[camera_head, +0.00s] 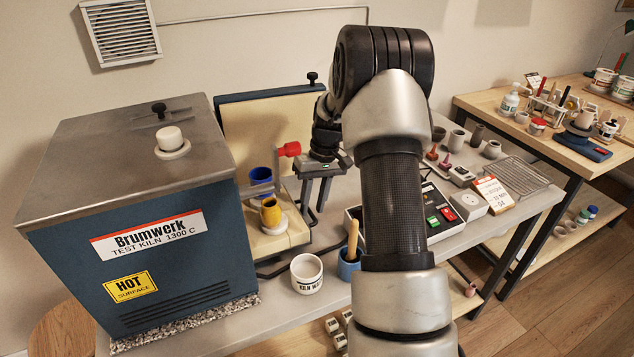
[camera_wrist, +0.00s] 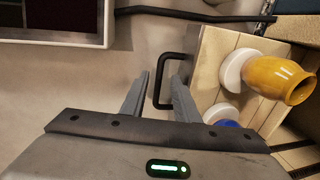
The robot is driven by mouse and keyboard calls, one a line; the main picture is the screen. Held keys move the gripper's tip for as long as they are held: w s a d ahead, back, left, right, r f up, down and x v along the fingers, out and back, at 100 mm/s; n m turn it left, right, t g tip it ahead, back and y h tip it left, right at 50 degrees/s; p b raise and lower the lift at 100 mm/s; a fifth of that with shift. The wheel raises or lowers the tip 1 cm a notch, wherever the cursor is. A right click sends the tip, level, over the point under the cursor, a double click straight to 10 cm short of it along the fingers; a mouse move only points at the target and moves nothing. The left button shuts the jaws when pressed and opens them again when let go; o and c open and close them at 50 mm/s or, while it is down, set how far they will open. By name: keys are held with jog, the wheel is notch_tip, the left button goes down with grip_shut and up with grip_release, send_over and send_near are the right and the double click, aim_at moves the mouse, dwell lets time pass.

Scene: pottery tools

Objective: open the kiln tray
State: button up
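The kiln tray is a cream slab beside the blue kiln (camera_head: 170,285) in the head view, its bare edge showing (camera_head: 262,246). It carries a yellow vase (camera_head: 270,212) and a blue pot (camera_head: 261,178). In the wrist view the tray (camera_wrist: 212,62) is at the right with the yellow vase (camera_wrist: 278,80) and part of the blue pot (camera_wrist: 226,124). Its black U-shaped handle (camera_wrist: 157,82) lies between my spread fingertips. My gripper (camera_head: 313,207) points down at the tray's right side; it also shows in the wrist view (camera_wrist: 161,76). Whether a finger touches the handle is unclear.
A cream-lined panel (camera_head: 235,120) stands upright behind the tray. A white cup (camera_head: 306,272) and a blue pot with a wooden tool (camera_head: 349,268) stand in front of my gripper. A control box (camera_head: 436,212) is to the right. A black bar (camera_wrist: 190,15) crosses the wrist view's top.

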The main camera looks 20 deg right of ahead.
jog(key=d+r+p, duration=0.1)
jog(key=d+r, duration=0.2)
jog(key=r, duration=1.3)
jog(key=shift+r, duration=0.3)
